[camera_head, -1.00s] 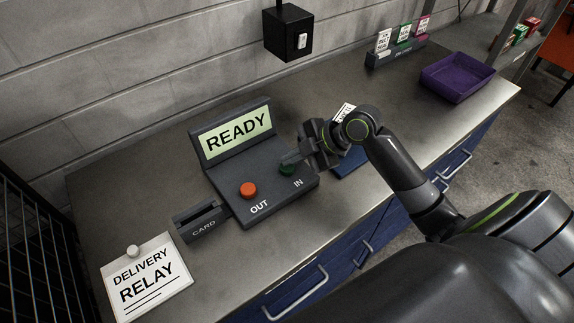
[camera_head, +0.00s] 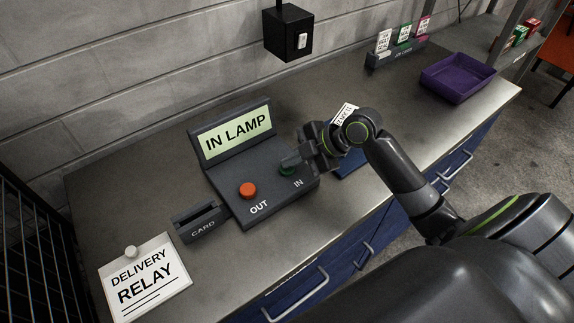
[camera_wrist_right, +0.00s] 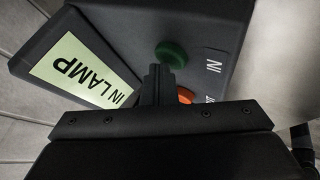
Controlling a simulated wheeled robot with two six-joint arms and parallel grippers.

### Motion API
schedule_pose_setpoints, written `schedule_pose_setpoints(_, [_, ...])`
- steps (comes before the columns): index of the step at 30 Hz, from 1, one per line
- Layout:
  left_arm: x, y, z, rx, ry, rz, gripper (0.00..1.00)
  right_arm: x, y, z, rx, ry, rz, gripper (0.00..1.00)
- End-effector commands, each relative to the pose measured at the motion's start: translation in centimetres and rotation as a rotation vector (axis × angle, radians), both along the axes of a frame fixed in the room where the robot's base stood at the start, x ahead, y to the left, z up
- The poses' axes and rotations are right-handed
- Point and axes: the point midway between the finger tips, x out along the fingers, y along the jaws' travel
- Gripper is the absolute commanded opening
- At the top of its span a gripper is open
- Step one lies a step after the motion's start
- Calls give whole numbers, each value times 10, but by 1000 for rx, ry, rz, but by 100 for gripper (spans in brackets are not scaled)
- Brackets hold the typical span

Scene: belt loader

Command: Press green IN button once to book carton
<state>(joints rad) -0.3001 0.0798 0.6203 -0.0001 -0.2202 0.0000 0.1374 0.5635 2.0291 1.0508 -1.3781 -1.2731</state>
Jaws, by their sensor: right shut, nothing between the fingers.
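The dark control box (camera_head: 231,202) stands on the counter, its screen (camera_head: 235,133) reading "IN LAMP". The green IN button (camera_head: 287,170) is on the box's right side, partly hidden by my right gripper (camera_head: 288,160). It also shows in the right wrist view (camera_wrist_right: 172,54), just beyond the fingertips. My right gripper is shut and empty, its tips at the button; I cannot tell whether they touch it. The orange OUT button (camera_head: 248,190) is to the left of it. My left gripper is not in view.
A black box (camera_head: 288,33) is on the wall. A purple tray (camera_head: 457,78) and a card rack (camera_head: 397,54) are at the back right. A blue item (camera_head: 351,164) lies behind my right gripper.

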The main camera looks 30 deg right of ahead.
Motion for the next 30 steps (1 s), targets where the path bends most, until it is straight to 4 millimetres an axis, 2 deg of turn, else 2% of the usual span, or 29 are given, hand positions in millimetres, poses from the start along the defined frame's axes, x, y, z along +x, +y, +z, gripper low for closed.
schedule_pose_setpoints(13, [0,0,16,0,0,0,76,0,-1,19,-1,2,1,0])
schedule_pose_setpoints(25, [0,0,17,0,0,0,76,0,0,21,-1,1,0,0])
schedule_pose_setpoints(30, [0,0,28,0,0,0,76,0,0,35,-1,0,-1,0])
